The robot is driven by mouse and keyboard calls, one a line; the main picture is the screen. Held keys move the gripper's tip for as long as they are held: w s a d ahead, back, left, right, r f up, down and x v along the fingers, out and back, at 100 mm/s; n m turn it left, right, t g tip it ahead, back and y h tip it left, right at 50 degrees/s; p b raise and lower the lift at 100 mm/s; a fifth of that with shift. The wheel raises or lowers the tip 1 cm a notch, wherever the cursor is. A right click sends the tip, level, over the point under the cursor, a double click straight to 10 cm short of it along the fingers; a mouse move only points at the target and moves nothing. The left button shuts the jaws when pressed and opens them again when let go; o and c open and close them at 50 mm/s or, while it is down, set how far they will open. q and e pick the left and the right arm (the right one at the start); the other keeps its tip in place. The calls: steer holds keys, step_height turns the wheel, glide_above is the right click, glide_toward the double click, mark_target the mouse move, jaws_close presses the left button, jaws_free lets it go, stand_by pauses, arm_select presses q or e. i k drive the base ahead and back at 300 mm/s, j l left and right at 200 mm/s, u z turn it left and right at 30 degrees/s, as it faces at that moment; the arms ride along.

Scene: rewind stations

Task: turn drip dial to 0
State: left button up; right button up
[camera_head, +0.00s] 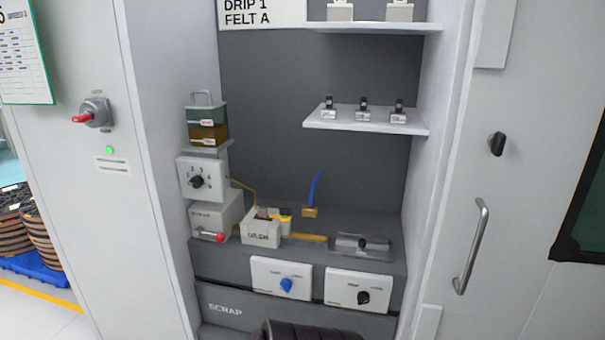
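The drip dial (197,182) is a black knob on a white box face (186,168) at the left wall of the recess. Small numbers are printed around it; 2, 3 and 4 can be made out. The exact number its pointer is at is too small to tell. An oil reservoir (207,131) with green upper and amber lower parts stands above the dial box. A thin amber tube (241,187) runs from the box toward a white block marked OILER (261,237). Neither of my grippers shows in the head view.
A box with a red knob (219,237) sits below the dial. Two white panels hold a blue knob (287,284) and a black knob (363,297). A sign (262,12) reads DRIP 1, FELT A. A shelf (366,120) juts out right. Space before the dial looks clear.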

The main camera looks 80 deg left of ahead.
mark_target(198, 182)
steer(key=u, duration=3.35)
